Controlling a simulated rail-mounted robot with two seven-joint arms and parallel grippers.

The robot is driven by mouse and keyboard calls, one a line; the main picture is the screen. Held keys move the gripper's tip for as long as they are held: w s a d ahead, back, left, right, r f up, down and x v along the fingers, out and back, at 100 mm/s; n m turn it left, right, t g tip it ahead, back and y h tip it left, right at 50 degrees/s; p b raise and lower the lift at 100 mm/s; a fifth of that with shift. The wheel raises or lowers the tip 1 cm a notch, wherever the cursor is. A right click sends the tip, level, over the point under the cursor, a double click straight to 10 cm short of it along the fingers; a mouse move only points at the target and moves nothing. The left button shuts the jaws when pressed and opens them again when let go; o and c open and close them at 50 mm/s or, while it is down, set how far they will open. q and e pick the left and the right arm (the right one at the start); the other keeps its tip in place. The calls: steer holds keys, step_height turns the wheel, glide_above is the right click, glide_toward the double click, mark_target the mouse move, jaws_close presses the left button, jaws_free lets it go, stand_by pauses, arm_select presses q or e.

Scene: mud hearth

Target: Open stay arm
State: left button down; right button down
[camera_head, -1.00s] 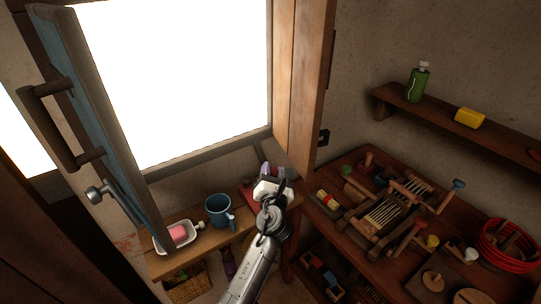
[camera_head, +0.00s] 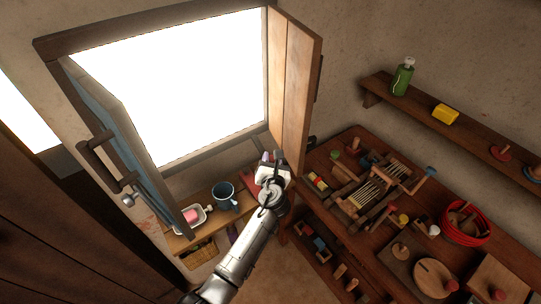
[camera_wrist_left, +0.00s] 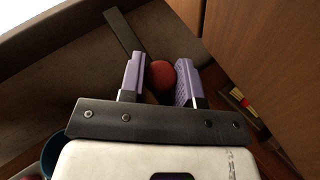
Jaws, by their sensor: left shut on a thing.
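The stay arm shows in the left wrist view as a flat grey bar (camera_wrist_left: 122,32) running down toward a round red knob (camera_wrist_left: 162,74). My left gripper (camera_wrist_left: 160,84) has its purple fingers on either side of the knob and is shut on it. In the head view my left gripper (camera_head: 268,162) is at the lower right corner of the window, by the wooden shutter (camera_head: 295,90). The knob is too small to make out there. My right gripper is in neither view.
A blue mug (camera_head: 224,195) and a white dish (camera_head: 188,220) with a pink block stand on the low shelf left of my gripper. A glazed casement (camera_head: 120,140) with a handle stands open at left. A cluttered workbench (camera_head: 345,240) lies to the right.

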arm_select(q)
steer(key=shift+d+r, duration=0.1)
steer(key=shift+r, duration=0.55)
steer(key=c, duration=1.1)
jaws_free()
steer(key=shift+o, duration=1.3)
steer(key=shift+w, duration=0.1)
steer(key=shift+o, duration=0.2)
steer(key=shift+f, duration=0.2)
steer(key=shift+s+r+p, duration=0.1)
steer(key=shift+s+p, duration=0.35)
steer(key=shift+s, duration=0.1)
steer(key=s+d+r+p, duration=0.1)
steer(key=s+p, duration=0.1)
steer(key=s, duration=1)
steer(key=shift+s, duration=0.4)
